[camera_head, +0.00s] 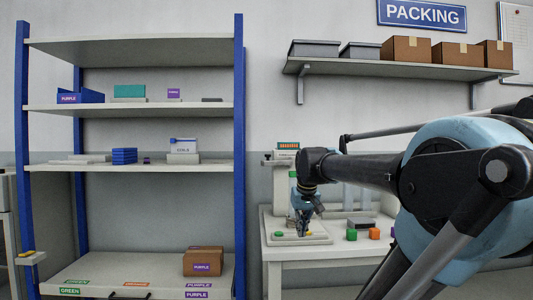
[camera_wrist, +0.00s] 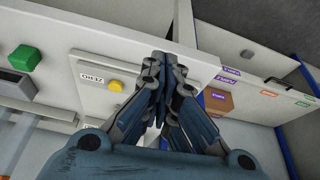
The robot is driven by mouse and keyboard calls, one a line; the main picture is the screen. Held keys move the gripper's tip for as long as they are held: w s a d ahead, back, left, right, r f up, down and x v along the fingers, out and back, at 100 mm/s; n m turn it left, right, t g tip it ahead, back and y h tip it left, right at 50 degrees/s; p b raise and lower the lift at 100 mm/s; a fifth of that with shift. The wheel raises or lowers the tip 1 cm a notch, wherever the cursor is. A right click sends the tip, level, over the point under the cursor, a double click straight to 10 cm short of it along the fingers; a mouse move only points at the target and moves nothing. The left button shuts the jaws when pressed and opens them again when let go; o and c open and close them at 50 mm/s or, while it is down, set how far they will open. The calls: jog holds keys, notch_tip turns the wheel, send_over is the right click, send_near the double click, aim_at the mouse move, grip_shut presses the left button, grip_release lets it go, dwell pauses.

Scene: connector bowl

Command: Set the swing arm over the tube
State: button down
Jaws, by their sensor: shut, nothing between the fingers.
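My gripper (camera_head: 304,228) is shut with nothing between its fingers, low over the white base at the left end of the bench. In the wrist view its fingertips (camera_wrist: 158,62) meet above a white panel (camera_wrist: 85,62), beside a yellow button (camera_wrist: 115,86) and a label that seems to read ZERO. A pale upright device with a small display (camera_head: 287,147) stands behind my gripper, with a green part (camera_head: 293,175) on it. My arm and gripper partly cover it. I cannot clearly make out the swing arm or the tube.
A blue-framed shelf (camera_head: 239,150) with boxes stands left. A wall shelf (camera_head: 400,68) with cartons hangs above.

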jog(key=w+a+r+t, duration=0.2)
jog(key=w+a+r, duration=0.2)
jog(key=w+r, duration=1.3)
jog(key=w+a+r+n+t+y, duration=0.1)
jog(key=w+a+r, duration=0.4)
jog(key=w+r, duration=1.1)
jog(key=shift+w+r+t, duration=0.4)
jog(key=shift+w+t, duration=0.1)
jog(key=shift+w, duration=0.5)
jog(key=shift+a, duration=0.1)
notch_tip(320, 180, down, 8)
jog(key=w, duration=0.2)
jog(key=shift+w+a, duration=0.25)
jog(key=shift+w, duration=0.1)
jog(key=shift+a, duration=0.1)
